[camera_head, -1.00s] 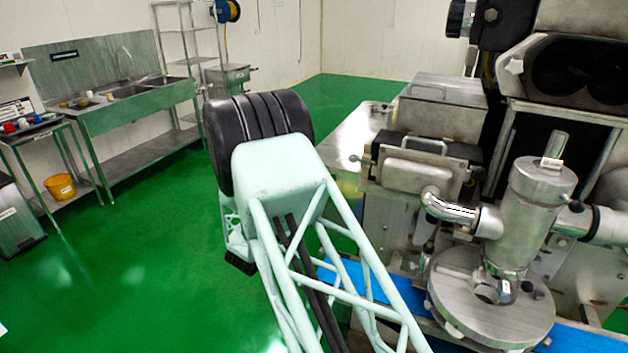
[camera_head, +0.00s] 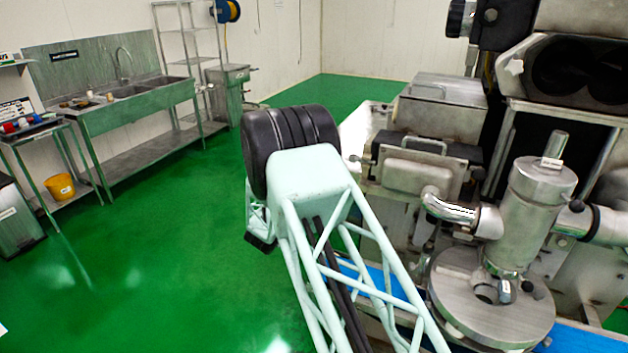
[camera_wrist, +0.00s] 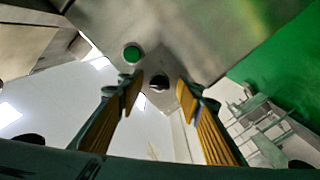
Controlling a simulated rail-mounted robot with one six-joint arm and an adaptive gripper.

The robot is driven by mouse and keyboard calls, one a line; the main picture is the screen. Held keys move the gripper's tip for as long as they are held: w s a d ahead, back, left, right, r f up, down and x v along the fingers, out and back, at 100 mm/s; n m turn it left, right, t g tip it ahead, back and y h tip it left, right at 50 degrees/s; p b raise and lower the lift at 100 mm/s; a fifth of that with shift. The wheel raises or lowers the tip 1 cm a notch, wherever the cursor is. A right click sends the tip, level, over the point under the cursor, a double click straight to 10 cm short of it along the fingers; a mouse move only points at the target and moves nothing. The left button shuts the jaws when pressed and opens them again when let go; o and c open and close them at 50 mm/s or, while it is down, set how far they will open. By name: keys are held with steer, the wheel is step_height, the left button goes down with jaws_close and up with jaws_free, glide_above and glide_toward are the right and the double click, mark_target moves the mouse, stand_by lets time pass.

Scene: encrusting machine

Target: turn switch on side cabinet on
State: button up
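In the wrist view, a small black rotary switch (camera_wrist: 157,81) sits on the grey metal face of the side cabinet (camera_wrist: 195,40), near its edge. A round green button (camera_wrist: 132,53) is up and left of the switch. My gripper (camera_wrist: 160,88) is open, with one yellow-padded finger on each side of the switch in the picture. Nothing is held between the fingers. I cannot tell how far the fingertips are from the switch or which way it is turned. In the head view my arm hides my gripper and the switch.
The encrusting machine (camera_head: 515,215) with its pipes stands at the right, above a blue belt (camera_head: 390,285). A sink bench (camera_head: 125,105), a wire shelf and a yellow bucket (camera_head: 60,186) stand at the left. The green floor between is clear.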

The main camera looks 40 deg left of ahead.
steer(key=shift+c, duration=0.5)
steer(key=c, duration=0.7)
steer(key=shift+c, duration=0.2)
steer(key=shift+m+b, duration=0.4)
steer(key=shift+b, duration=0.1)
steer(key=shift+s+a+m+b, duration=0.1)
steer(key=shift+a+m+b, duration=0.05)
steer(key=shift+m+b, duration=3.95)
steer(key=shift+a+m+b, duration=0.15)
steer(key=shift+m+b, duration=3.5)
steer(key=shift+m, duration=0.85)
steer(key=shift+r, duration=0.1)
steer(key=o, duration=0.8)
